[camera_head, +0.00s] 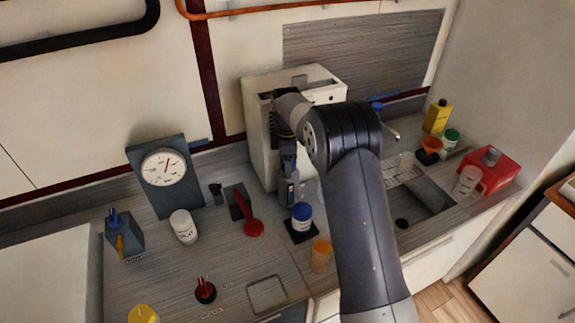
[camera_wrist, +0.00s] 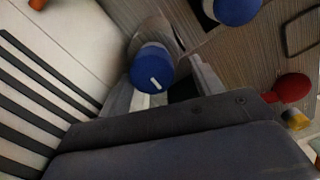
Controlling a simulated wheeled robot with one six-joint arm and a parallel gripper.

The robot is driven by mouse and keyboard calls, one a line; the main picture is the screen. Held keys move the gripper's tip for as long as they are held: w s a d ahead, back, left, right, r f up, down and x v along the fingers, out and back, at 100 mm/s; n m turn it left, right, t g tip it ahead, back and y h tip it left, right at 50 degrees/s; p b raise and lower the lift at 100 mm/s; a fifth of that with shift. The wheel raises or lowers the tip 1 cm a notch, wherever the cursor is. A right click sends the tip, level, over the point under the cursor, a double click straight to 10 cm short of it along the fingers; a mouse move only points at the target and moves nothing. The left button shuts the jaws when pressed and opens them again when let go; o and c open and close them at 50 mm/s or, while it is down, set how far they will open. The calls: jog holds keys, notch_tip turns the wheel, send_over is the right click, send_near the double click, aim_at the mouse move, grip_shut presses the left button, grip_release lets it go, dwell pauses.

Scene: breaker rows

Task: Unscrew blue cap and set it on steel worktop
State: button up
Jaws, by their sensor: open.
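In the wrist view, a round blue cap (camera_wrist: 152,62) with a white line on top lies between the fingertips of my open gripper (camera_wrist: 160,88). A clear cylindrical body seems to show behind this cap; I cannot tell if the fingers touch the cap. In the head view my gripper (camera_head: 289,190) points down in front of the white cabinet, and that cap is hidden by it. A second blue cap (camera_head: 302,211) sits on a white jar on a dark pad, close to my gripper; it also shows in the wrist view (camera_wrist: 236,9). The steel worktop (camera_head: 235,262) spreads around them.
A red lever (camera_head: 253,228), a white jar (camera_head: 183,227) and a gauge (camera_head: 165,167) stand to the left. An orange cup (camera_head: 321,256) is in front. The white cabinet (camera_head: 262,150) is close behind my gripper.

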jog(key=m, duration=0.3)
jog(key=shift+w+d+m, duration=0.3)
jog(key=shift+w, duration=0.05)
jog(key=m, duration=0.4)
jog(key=shift+w+f, duration=0.15)
jog(key=shift+w, duration=0.1)
jog(key=m, duration=0.5)
jog(key=shift+s, duration=0.2)
jog(key=shift+c, duration=0.4)
jog(key=c, duration=0.8)
jog(key=n, duration=0.4)
jog(key=shift+r, duration=2.5)
